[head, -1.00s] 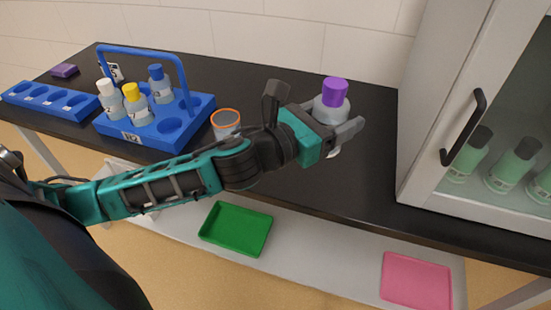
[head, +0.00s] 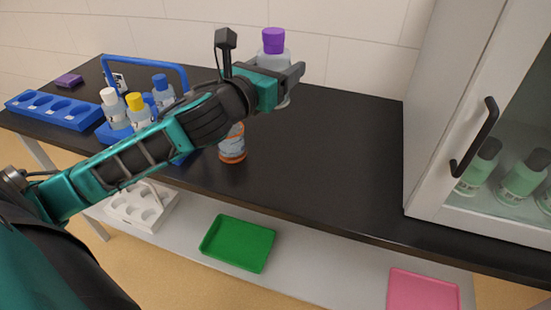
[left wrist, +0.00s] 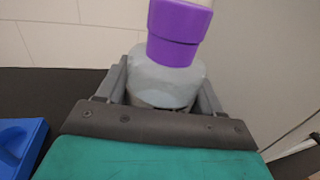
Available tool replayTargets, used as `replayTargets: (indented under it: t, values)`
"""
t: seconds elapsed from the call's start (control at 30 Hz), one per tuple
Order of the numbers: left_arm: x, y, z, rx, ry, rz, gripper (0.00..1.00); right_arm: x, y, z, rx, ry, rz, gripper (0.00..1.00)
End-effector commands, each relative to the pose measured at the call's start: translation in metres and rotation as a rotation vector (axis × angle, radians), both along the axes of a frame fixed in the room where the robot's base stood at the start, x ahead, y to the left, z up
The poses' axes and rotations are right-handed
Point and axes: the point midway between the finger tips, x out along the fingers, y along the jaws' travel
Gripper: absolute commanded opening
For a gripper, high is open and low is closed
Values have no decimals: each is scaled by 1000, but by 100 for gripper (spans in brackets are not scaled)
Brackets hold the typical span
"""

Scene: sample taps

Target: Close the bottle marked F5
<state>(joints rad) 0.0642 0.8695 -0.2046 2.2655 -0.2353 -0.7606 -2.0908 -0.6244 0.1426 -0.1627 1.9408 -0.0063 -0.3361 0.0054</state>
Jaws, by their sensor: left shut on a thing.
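My left gripper (head: 288,78) is shut around a clear grey bottle (head: 271,60) with a purple cap (head: 273,40). It holds the bottle roughly upright, above the dark bench. In the left wrist view the purple cap (left wrist: 176,33) sits on top of the bottle (left wrist: 165,82) between the fingers. No F5 marking is readable on any bottle. An orange-banded container (head: 232,150) stands on the bench below my left arm, which hides its upper part. My right gripper is not in view.
A blue handled carrier (head: 113,135) holds bottles with white, yellow and blue caps. A blue rack (head: 50,112) and purple block (head: 69,80) are left. A glass-fronted cabinet (head: 424,150) stands right. The bench (head: 340,150) between is clear. Green (head: 238,243) and pink (head: 423,290) trays lie below.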

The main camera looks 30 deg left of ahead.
Motion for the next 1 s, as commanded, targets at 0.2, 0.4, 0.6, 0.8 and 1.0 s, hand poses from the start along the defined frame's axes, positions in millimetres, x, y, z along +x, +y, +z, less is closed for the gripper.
replayTargets:
  t: [0.2, 0.4, 0.6, 0.8, 1.0]
  values:
    - [0, 0, -66, -7, 6, 3, 0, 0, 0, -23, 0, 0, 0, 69]
    - [-1, 0, -116, -5, 4, 3, 0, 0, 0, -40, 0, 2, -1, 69]
    - [0, 0, -140, -1, 1, 0, 0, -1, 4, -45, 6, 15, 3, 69]
    - [0, 0, -142, 1, 0, 0, 0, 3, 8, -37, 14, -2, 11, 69]
    - [0, 0, -147, -1, 1, 0, 0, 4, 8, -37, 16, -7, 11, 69]
